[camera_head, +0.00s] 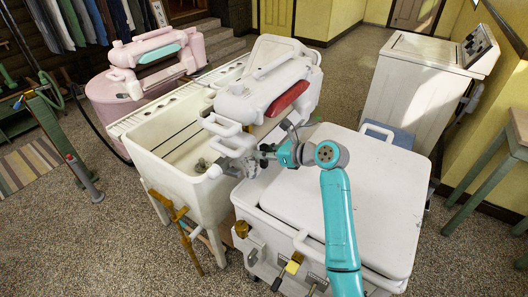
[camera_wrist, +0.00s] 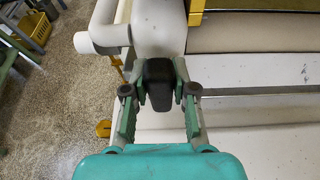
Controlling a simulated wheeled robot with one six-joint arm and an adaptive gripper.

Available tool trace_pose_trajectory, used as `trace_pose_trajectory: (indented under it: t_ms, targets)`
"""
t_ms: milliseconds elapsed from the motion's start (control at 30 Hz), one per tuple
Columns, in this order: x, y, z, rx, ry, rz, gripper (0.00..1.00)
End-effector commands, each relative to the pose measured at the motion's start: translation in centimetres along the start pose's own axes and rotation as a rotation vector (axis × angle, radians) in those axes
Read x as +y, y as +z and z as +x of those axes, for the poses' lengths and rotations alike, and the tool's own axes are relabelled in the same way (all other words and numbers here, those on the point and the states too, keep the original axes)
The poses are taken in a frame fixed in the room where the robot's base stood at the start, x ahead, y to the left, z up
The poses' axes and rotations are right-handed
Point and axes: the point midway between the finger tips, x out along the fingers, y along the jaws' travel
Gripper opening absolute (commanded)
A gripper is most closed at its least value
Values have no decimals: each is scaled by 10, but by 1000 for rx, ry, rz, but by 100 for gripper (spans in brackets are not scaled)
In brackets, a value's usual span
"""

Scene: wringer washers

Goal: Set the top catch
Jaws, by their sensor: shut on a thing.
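The near wringer (camera_head: 262,92) is white with a red bar (camera_head: 287,98) along its side, and it sits over the white tubs (camera_head: 190,165). In the wrist view its rounded cream end housing (camera_wrist: 158,28) fills the top middle. A black catch-like block (camera_wrist: 159,84) sticks out from that housing, between my fingers. My gripper (camera_wrist: 160,72) is shut on this black block, one finger on each side.
A white lidded washer (camera_head: 350,185) stands under my arm. A pink washer with its own wringer (camera_head: 155,60) is at the back left. Another white machine (camera_head: 420,85) stands at the right. A curved white handle (camera_wrist: 95,42) is left of the housing. Open speckled floor (camera_wrist: 50,110) lies at left.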

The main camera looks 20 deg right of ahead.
Motion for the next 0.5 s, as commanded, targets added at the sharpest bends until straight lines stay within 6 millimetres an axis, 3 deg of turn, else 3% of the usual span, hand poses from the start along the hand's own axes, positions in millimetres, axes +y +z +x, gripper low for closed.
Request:
trace_pose_trajectory:
  t_ms: [67,100,200,500]
  targets:
    - [-1,-1,0,1,-2,4,0]
    - [-1,-1,0,1,-2,4,33]
    - [-1,-1,0,1,-2,3,52]
    - [0,0,-1,0,-2,1,52]
